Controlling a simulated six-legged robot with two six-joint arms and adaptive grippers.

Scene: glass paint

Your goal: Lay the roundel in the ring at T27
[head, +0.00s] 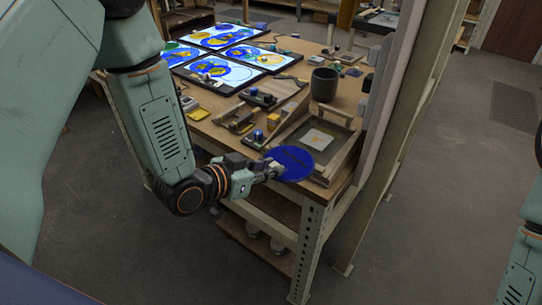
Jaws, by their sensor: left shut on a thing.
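A flat, dark blue round disc, the roundel (292,164), is at the front right of the workbench, in front of a wooden tray. My left gripper (273,168) is shut on its left edge and holds it out near the bench's front edge. Lit panels with blue, yellow and white ring patterns (220,74) lie on the far left part of the bench. The label T27 cannot be read, so I cannot tell which ring it is. My right arm shows only in part at the right edge; its gripper is out of view.
The wooden tray (347,150) holds a pale sheet (318,139). A dark grey cup (324,84) stands behind it. Small tools and a yellow block (273,121) lie mid-bench. A metal post (405,100) rises at the bench's right side.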

